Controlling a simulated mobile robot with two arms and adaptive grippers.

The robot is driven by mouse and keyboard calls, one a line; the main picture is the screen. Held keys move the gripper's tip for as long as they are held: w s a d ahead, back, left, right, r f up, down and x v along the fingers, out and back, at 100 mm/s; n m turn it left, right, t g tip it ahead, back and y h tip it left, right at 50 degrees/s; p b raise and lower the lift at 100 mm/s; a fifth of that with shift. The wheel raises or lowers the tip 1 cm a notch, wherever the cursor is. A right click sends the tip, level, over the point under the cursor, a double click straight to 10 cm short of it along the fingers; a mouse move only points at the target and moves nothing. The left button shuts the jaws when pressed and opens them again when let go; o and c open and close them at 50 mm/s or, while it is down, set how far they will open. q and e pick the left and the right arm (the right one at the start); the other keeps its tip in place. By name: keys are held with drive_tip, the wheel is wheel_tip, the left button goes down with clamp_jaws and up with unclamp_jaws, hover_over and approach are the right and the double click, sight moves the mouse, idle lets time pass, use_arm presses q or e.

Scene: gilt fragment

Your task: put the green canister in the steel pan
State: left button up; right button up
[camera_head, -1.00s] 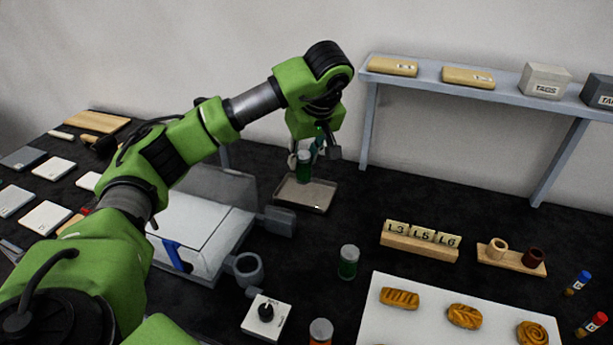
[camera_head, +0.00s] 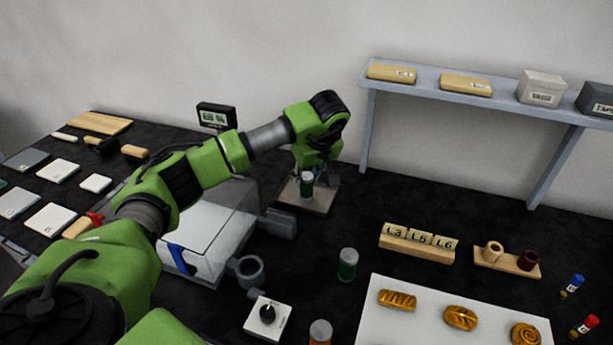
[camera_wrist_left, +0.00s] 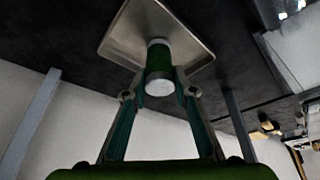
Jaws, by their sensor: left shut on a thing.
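A green canister (camera_head: 306,188) with a pale lid is held upright in my left gripper (camera_head: 308,174). It also shows in the left wrist view (camera_wrist_left: 158,62) between the two fingers of the gripper (camera_wrist_left: 160,94). The steel pan (camera_head: 318,207) is a shallow square tray on the dark table below the canister; its base also shows in the left wrist view (camera_wrist_left: 125,38). The canister is over the pan's area. I cannot tell whether its bottom touches the pan. My right gripper is not in view.
A second green canister (camera_head: 348,264) stands in front of the pan. A clear-covered white box (camera_head: 208,232) is left of the pan, under my arm. A grey shelf (camera_head: 440,82) stands behind right. A row of letter blocks (camera_head: 418,243) and a pastry board (camera_head: 450,330) lie to the right.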

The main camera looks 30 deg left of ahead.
use_arm(q)
drive_tip(key=shift+f, duration=0.2)
drive_tip(key=o, duration=1.1)
drive_tip(key=shift+r, duration=0.1)
drive_tip(key=shift+r, duration=0.2)
drive_tip(key=shift+d+r, duration=0.15)
drive_tip(key=shift+r, duration=0.2)
drive_tip(key=b+v, duration=0.1)
drive_tip(key=v, duration=1)
drive_tip(key=shift+s+r, duration=0.1)
